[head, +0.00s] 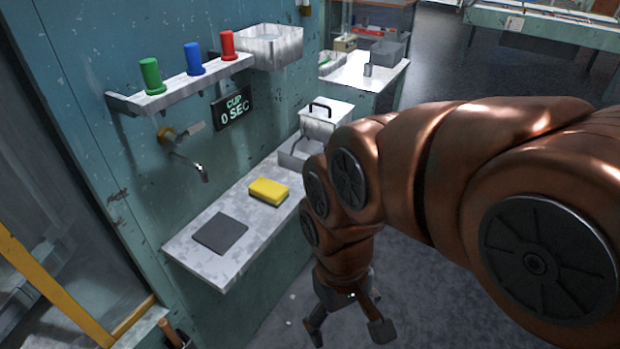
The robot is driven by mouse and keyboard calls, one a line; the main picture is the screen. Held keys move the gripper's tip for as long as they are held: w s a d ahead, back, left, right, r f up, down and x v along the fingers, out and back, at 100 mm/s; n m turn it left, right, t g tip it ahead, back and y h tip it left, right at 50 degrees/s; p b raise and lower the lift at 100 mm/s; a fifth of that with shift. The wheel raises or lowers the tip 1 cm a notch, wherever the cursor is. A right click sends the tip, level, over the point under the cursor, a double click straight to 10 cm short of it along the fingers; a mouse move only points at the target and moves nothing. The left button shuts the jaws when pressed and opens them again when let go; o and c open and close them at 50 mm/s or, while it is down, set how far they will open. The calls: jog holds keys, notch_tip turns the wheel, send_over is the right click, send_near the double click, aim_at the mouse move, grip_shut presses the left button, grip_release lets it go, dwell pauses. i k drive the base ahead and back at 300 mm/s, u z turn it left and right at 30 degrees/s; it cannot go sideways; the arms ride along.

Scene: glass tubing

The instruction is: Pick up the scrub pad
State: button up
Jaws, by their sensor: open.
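The scrub pad (268,192) is a yellow block with a darker underside. My copper-coloured arm covers the right side of the view.
A dark flat square (220,233) lies on the counter left of the pad. A metal bin with a handled lid (326,118) stands behind. A tap (190,165) juts from the wall. A shelf (160,101) above holds green, blue and red cups. A sign (233,106) reads "CUP 0 SEC".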

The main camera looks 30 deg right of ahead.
aim_at(269, 192)
jog(key=u, duration=0.25)
jog(key=k, duration=1.1)
jog(key=u, duration=1.1)
jog(key=i, duration=1)
jog(key=z, duration=0.85)
